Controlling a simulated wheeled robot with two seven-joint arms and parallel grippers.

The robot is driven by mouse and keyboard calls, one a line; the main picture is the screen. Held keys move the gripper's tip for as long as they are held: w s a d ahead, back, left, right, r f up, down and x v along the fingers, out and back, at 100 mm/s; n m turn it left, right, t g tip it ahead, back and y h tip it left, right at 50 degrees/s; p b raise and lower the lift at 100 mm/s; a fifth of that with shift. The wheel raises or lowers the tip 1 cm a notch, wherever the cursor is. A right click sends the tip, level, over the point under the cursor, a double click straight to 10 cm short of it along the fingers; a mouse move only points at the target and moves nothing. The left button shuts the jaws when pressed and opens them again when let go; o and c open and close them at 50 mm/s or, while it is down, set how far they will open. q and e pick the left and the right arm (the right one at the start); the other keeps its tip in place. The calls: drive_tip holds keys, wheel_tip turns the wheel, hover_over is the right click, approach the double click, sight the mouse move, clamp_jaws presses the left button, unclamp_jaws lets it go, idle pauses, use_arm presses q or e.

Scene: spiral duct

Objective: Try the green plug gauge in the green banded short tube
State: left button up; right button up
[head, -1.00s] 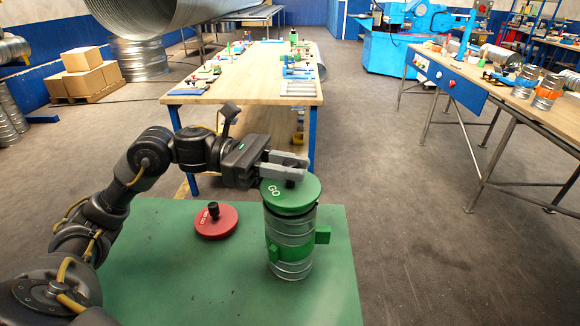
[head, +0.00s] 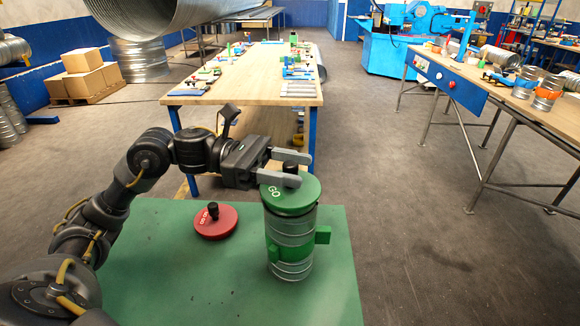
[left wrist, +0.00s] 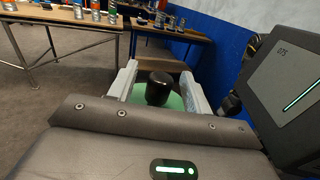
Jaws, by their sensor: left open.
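The green plug gauge (head: 302,194), a disc marked GO with a black knob, sits on the top end of the green banded short tube (head: 291,262). The tube is ribbed metal and stands upright on the green bench top. How deep the gauge sits in the tube I cannot tell. My left gripper (head: 293,169) is open, its fingers on either side of the knob. In the left wrist view the black knob (left wrist: 158,90) stands between the two open fingers, with the green disc below. My right gripper is not in view.
A red gauge (head: 215,225) with a black knob lies on the green bench top (head: 180,290), left of the tube. A wooden table (head: 240,80) with tools stands behind. Another bench (head: 500,92) with banded tubes is at the right. The floor between is clear.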

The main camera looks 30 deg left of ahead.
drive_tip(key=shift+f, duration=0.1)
use_arm(q)
drive_tip(key=a+b, duration=0.2)
drive_tip(key=a, duration=0.1)
drive_tip(key=s+a+b, duration=0.1)
drive_tip(key=a, duration=0.1)
drive_tip(key=shift+f, duration=0.35)
drive_tip(key=a, duration=0.2)
drive_tip(key=a+b, duration=0.1)
drive_tip(key=s+a+b, duration=0.1)
drive_tip(key=a, duration=0.1)
drive_tip(key=shift+a+r, duration=0.3)
drive_tip(key=shift+r, duration=0.05)
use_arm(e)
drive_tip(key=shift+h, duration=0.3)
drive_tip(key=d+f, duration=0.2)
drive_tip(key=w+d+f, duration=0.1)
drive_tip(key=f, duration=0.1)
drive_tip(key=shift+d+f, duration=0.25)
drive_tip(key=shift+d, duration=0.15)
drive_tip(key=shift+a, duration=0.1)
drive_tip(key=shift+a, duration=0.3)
